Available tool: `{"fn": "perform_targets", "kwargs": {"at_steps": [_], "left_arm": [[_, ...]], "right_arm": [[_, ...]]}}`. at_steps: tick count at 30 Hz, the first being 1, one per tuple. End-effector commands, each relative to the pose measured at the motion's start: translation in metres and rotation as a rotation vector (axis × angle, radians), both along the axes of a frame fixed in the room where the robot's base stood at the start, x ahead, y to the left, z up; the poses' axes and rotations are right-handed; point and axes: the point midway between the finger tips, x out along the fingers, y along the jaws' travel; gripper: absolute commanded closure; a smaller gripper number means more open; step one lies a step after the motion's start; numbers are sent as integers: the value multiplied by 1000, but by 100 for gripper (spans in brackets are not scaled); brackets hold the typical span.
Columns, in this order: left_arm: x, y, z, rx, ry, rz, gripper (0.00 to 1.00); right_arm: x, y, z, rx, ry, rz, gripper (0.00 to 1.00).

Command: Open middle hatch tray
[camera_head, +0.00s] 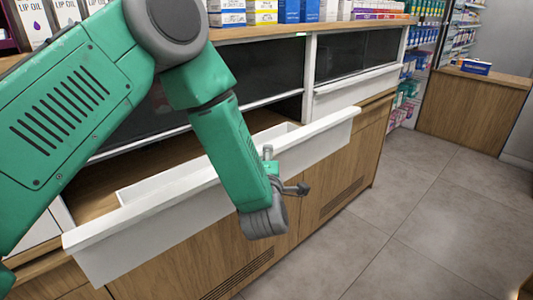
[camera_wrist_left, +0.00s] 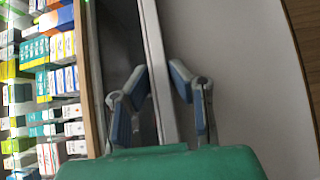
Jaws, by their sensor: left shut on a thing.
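The middle hatch tray (camera_head: 135,225) is a long white drawer in the wooden counter. It stands out from the counter, with part of its inside showing behind the front panel. My left gripper (camera_head: 281,174) is at the tray's front panel, right of its middle. In the left wrist view the fingers of my gripper (camera_wrist_left: 158,72) sit on either side of the white panel edge (camera_wrist_left: 157,50), shut on it. My green forearm hides part of the tray and the counter behind it. My right gripper is not in view.
A closed white tray with a dark window (camera_head: 355,90) is to the right. Boxes (camera_head: 262,12) line the countertop, and they show at the left of the wrist view (camera_wrist_left: 60,80). The tiled floor (camera_head: 420,220) in front is clear. Another wooden counter (camera_head: 475,110) stands at the far right.

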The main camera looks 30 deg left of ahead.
Motion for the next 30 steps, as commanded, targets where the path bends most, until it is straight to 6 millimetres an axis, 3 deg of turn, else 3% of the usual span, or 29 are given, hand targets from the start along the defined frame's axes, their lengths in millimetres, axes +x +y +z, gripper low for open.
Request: {"fn": "perform_targets", "kwargs": {"at_steps": [1, 5, 6, 8, 20, 30], "left_arm": [[0, -9, -4, -9, 10, -28, 100], [1, -7, -4, -11, 10, -29, 100], [1, -6, -4, -11, 10, -27, 80], [1, -7, -4, -9, 8, -26, 64], [-6, -11, 0, -4, 2, -22, 64], [-67, -30, -4, -12, 7, -23, 64]], "right_arm": [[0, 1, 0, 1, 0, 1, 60], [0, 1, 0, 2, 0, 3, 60], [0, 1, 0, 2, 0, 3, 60], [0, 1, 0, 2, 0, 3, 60], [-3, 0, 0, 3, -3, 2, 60], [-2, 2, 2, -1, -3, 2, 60]]}}
